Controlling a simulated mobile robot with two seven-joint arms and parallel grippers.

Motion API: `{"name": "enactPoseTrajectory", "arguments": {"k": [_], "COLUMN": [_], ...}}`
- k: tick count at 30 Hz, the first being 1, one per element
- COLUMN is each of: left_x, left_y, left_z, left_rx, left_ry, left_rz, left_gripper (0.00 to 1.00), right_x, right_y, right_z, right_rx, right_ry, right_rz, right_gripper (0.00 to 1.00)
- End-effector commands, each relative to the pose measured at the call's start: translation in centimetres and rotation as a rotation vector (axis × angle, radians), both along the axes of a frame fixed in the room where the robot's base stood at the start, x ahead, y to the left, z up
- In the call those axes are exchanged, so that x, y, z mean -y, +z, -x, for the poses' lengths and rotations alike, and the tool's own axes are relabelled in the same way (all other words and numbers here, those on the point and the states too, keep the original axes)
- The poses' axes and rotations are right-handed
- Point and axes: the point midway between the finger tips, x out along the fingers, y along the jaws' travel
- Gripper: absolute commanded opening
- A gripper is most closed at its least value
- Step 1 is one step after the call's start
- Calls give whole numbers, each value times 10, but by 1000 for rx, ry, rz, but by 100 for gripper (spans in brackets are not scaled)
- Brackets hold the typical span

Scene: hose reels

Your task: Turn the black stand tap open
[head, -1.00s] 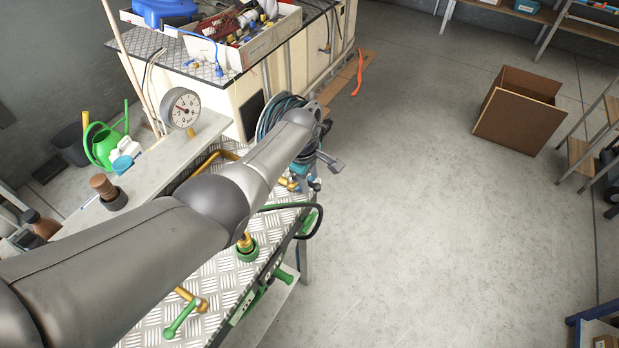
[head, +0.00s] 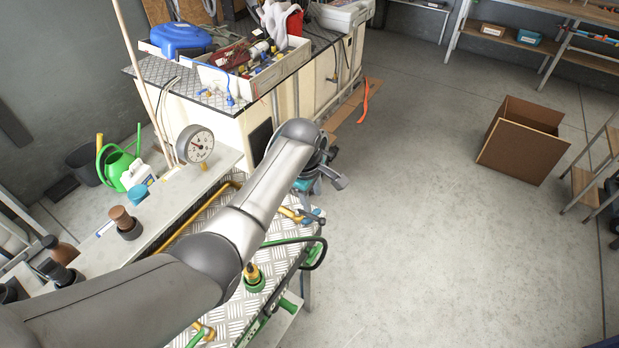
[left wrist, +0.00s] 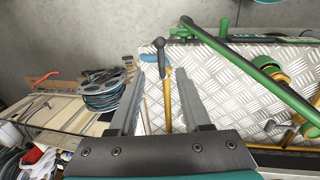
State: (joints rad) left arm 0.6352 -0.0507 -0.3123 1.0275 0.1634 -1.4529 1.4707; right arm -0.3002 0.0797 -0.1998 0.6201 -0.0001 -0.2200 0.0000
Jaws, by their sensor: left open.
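A dark lever with a rounded end (left wrist: 160,46), which looks like the black stand tap's handle, stands at the chequer-plate bench edge in the left wrist view. A blue handle (left wrist: 147,58) and a brass pipe (left wrist: 167,95) are beside it. In the head view the brass fitting (head: 291,214) shows just below my left gripper (head: 337,180). That gripper is open and empty; in the left wrist view its fingers (left wrist: 160,76) spread either side of the pipe, with the dark lever beyond the tips. I see no contact with the lever. My right gripper is not in view.
A hose reel (left wrist: 103,92) is left of the gripper. A pressure gauge (head: 195,144) stands behind my left arm. The floor to the right is clear up to a cardboard box (head: 520,145).

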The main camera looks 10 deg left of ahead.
Motion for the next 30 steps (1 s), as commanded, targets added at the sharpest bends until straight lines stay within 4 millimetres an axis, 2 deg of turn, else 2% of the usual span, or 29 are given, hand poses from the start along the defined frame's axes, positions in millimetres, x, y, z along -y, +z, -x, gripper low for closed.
{"name": "enactPoseTrajectory", "arguments": {"k": [6,12,30], "left_x": [-3,-4,-4], "left_y": [32,50,55], "left_z": [6,9,10], "left_rx": [3,1,0], "left_ry": [1,1,0], "left_rz": [1,1,0], "left_gripper": [48,48,48], "right_x": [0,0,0], "right_y": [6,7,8], "right_z": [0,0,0], "right_rx": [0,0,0], "right_ry": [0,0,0], "right_rz": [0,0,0], "right_gripper": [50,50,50]}}
